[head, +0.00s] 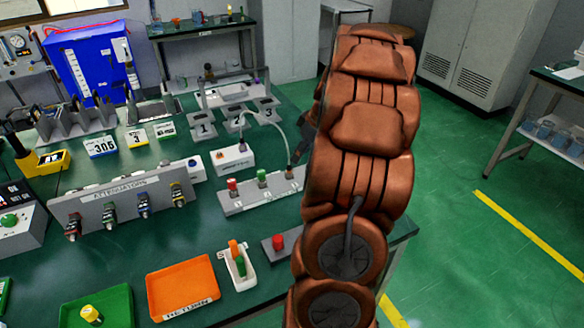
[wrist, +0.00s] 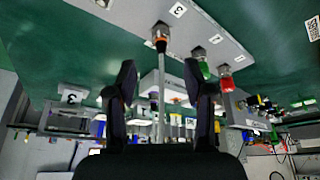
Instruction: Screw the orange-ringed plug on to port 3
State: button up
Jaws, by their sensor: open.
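The orange-ringed plug (wrist: 160,42) is dark with an orange band. It is at port 3 (wrist: 161,27) on the grey port strip (head: 262,197), beside a label 3. I cannot tell whether it is screwed down. Its pale cable (wrist: 161,90) runs from it between my fingers in the wrist view; in the head view it arcs to a white box (head: 233,159). My gripper (wrist: 159,66) is open, a finger on each side of the cable, back from the plug. In the head view my arm hides most of the gripper and the strip's right end.
On the same strip stand a green cap (head: 262,177) and a red cap (head: 232,185). Numbered grey stands (head: 204,128) are behind. An attenuator panel (head: 125,200), an orange tray (head: 182,288) and a white holder (head: 239,268) occupy the left and front.

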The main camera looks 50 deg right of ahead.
aim_at(292, 172)
jog(key=p+x, duration=0.1)
jog(key=x, duration=0.6)
jog(key=shift+w+a+f, duration=0.1)
jog(key=shift+f, duration=0.1)
grip_shut()
